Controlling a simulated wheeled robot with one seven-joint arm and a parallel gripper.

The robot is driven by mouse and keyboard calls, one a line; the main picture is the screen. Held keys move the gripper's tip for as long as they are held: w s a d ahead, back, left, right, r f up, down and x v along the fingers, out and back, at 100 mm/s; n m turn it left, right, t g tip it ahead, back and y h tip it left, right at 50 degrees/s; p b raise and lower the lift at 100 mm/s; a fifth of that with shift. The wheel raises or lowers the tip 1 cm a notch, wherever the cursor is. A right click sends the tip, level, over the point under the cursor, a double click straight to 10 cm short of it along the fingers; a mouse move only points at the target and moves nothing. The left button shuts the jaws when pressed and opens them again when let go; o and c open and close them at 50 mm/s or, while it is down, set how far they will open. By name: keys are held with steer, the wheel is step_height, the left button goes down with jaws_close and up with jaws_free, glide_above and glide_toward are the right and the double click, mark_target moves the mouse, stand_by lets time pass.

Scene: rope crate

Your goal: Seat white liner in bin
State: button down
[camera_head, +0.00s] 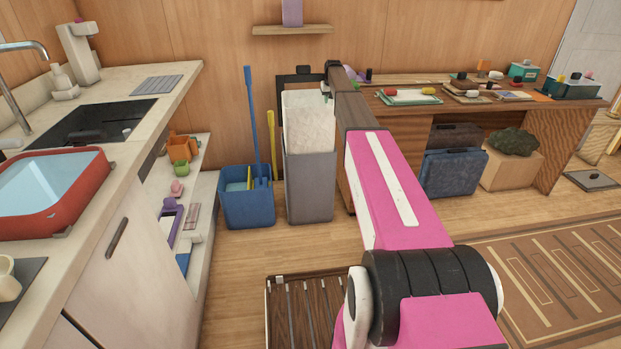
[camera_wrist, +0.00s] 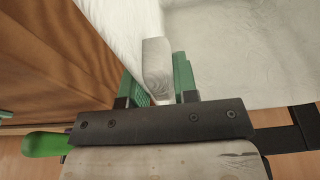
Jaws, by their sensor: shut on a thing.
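The white liner (camera_head: 308,120) stands upright in the mouth of the tall grey bin (camera_head: 310,188), with much of it above the rim. Its lower part is hidden by the bin's front wall, so I cannot tell how deep it sits. My gripper (camera_head: 326,90) is at the liner's upper right edge, partly hidden by my arm. In the wrist view my gripper (camera_wrist: 157,82) has its green fingers shut on a pale edge of the liner, whose pale sheet (camera_wrist: 235,55) spreads to the right.
A blue bucket (camera_head: 247,208) with long-handled tools stands left of the bin. The kitchen counter (camera_head: 170,105) is at left. A slatted rack (camera_head: 300,310) lies on the floor in front.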

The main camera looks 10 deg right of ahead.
steer(key=s+x, duration=0.2)
steer(key=x, duration=0.6)
steer(key=shift+f, duration=0.2)
stand_by(7.0)
